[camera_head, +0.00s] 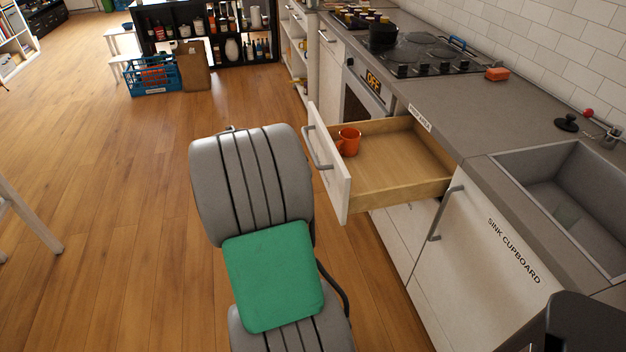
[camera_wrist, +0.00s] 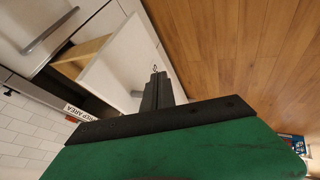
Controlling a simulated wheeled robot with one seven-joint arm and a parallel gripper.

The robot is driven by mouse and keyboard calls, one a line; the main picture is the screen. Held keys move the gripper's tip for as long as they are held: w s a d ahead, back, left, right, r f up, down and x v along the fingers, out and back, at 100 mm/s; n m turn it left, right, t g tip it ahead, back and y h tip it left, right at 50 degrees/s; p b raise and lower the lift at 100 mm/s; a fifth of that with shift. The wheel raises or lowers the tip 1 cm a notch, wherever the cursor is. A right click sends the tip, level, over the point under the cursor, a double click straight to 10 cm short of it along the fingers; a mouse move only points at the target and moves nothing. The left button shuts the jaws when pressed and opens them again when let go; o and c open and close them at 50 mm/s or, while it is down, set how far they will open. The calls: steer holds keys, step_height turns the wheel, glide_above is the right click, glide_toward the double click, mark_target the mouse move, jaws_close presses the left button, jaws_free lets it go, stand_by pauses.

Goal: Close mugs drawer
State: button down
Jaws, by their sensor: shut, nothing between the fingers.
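The mugs drawer (camera_head: 395,168) is pulled well out under the counter, left of the sink cupboard. Its floor is bare wood, and its white front with a grey handle (camera_head: 318,150) faces left. The head view does not clearly show my fingers.
The sink cupboard door (camera_head: 485,255) is beside the drawer, with the sink (camera_head: 570,205) above. The stove (camera_head: 425,50) is farther back. A blue crate (camera_head: 155,75) and a brown box (camera_head: 193,65) stand on the far floor. The wooden floor at left is mostly clear.

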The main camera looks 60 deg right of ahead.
glide_toward(332, 191)
step_height(332, 191, down, 4)
steer(key=w, duration=0.2)
steer(key=s+d, duration=0.2)
steer(key=shift+s+d+r, duration=0.25)
steer(key=shift+s+r, duration=0.1)
steer(key=shift+s, duration=0.05)
